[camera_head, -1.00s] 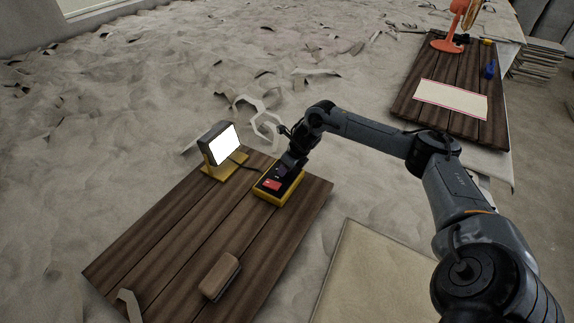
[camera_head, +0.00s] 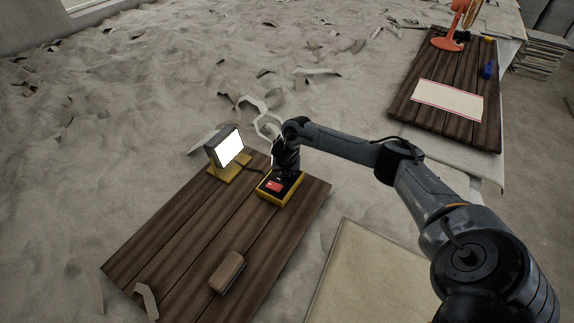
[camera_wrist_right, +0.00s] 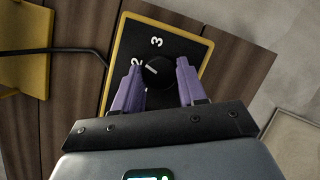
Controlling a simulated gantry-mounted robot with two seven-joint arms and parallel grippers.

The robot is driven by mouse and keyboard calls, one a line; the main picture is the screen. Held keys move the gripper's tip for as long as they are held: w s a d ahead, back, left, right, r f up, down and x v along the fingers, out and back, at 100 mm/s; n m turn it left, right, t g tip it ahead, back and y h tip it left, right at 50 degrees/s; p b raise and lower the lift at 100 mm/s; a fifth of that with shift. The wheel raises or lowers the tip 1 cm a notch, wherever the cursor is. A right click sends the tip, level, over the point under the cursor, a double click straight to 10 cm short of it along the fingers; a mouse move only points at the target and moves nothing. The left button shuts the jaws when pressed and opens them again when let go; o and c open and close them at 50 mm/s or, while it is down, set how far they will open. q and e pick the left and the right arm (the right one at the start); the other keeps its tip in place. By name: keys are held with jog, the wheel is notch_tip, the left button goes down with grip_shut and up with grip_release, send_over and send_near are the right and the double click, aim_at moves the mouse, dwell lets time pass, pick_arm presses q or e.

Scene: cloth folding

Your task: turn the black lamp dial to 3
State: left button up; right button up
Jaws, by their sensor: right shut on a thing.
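The black dial (camera_wrist_right: 158,72) sits on the black face of a yellow-rimmed control box (camera_head: 268,199). In the right wrist view the printed numbers 2 and 3 show beside it. The white mark on the dial points up and left, nearer the 2 than the 3. My right gripper (camera_wrist_right: 160,80) has its two purple fingers on either side of the dial and is shut on it. In the head view the gripper and dial are hidden behind my arm. The lamp (camera_head: 229,148) is lit white on its yellow stand. My left gripper is not in view.
The box has a red button (camera_head: 275,186) and a black cable toward the lamp. A brown block (camera_head: 227,272) lies on the dark plank board (camera_head: 180,240). A second board (camera_head: 410,108) at the far right holds an orange fan (camera_head: 450,42) and a pale cloth (camera_head: 449,101).

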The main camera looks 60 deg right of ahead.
jog(key=shift+w+a+r+m+g+p, duration=0.15)
jog(key=shift+m+g+p, duration=0.35)
jog(key=shift+m, duration=0.5)
jog(key=shift+m+p, duration=0.4)
jog(key=shift+m, duration=0.5)
jog(key=m+g, duration=0.1)
jog(key=m, duration=0.2)
jog(key=shift+w+g, duration=0.1)
jog(key=shift+g, duration=0.2)
jog(key=shift+m+g, duration=0.3)
jog(key=shift+m, duration=0.6)
jog(key=shift+f, duration=0.2)
jog(key=o, duration=1)
jog(key=shift+o, duration=0.2)
jog(key=shift+r, duration=0.15)
